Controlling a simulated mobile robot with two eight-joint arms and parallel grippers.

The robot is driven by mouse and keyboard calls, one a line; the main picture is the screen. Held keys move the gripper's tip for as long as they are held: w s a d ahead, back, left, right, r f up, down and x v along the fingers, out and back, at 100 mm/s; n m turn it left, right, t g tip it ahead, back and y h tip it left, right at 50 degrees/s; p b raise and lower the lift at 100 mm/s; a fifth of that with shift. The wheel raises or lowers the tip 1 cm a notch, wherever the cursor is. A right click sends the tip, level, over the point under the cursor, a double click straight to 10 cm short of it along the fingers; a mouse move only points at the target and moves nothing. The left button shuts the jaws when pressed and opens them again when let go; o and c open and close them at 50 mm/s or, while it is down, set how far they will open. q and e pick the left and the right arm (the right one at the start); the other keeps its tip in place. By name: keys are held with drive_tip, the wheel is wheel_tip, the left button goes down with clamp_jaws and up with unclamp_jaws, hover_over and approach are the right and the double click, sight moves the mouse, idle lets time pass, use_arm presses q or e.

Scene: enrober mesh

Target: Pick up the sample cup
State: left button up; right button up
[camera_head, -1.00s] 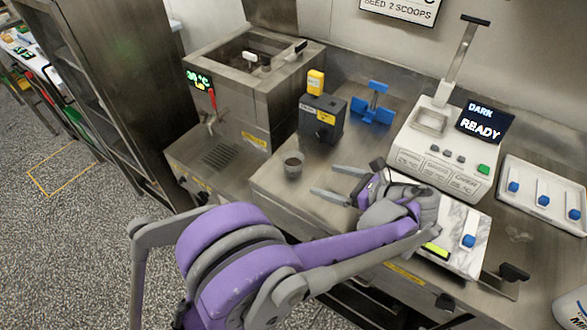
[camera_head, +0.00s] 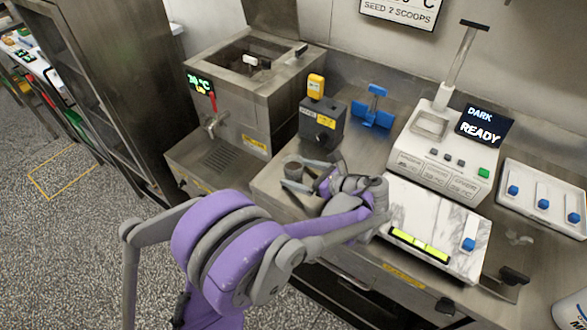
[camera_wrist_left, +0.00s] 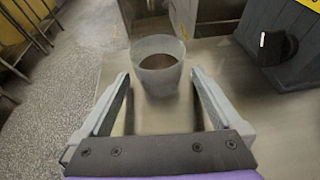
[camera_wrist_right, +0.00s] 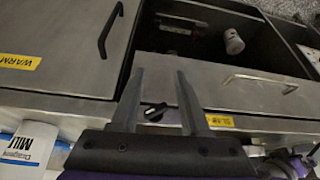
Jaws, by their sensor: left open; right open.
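The sample cup (camera_head: 294,168) stands upright on the steel counter, in front of the dark grey box with the yellow top. In the left wrist view the cup (camera_wrist_left: 157,64) is translucent with brown contents and sits just beyond and between the fingertips. My left gripper (camera_head: 288,174) is open, its two fingers pointing at the cup, low over the counter. The fingers partly hide the cup in the head view. My right gripper (camera_wrist_right: 157,80) is open and empty, facing the counter's front with its drawers; it is not in the head view.
The grey box (camera_head: 321,121) stands close behind the cup. A tempering machine (camera_head: 247,95) with a tap is at the left. A white device reading DARK READY (camera_head: 440,155), a marble slab (camera_head: 440,220) and a blue stand (camera_head: 372,108) are to the right. An open drawer (camera_wrist_right: 205,45) lies below the counter.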

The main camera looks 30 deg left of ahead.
use_arm(q)
drive_tip(key=c, duration=1.5)
